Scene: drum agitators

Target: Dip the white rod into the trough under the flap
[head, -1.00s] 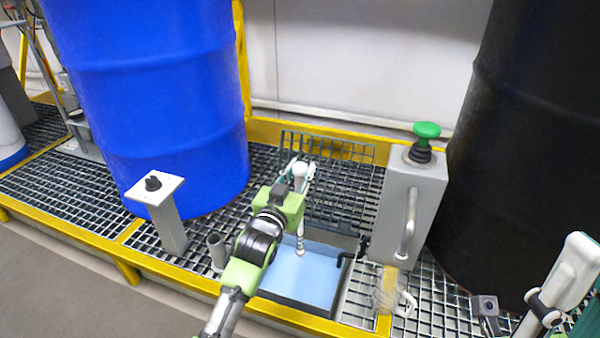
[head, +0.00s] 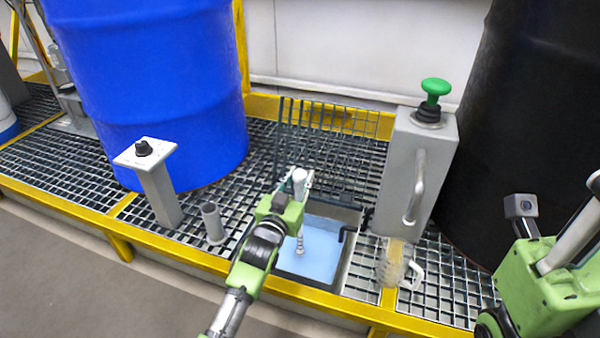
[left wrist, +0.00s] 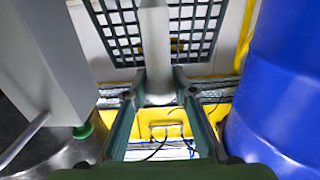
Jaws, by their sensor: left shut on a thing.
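My left gripper (head: 302,181) is shut on the upper part of the white rod (head: 299,185). The rod hangs about upright, its lower end against the blue liquid of the trough (head: 346,214); I cannot tell whether it touches the liquid. The flap (head: 350,130), a dark mesh panel, stands raised behind the trough. In the left wrist view the rod (left wrist: 155,45) is between the fingers, in front of the flap (left wrist: 192,42).
A blue drum (head: 160,100) stands left and a black drum (head: 500,130) right. A grey box (head: 412,170) with a green button (head: 436,88) is right of the trough.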

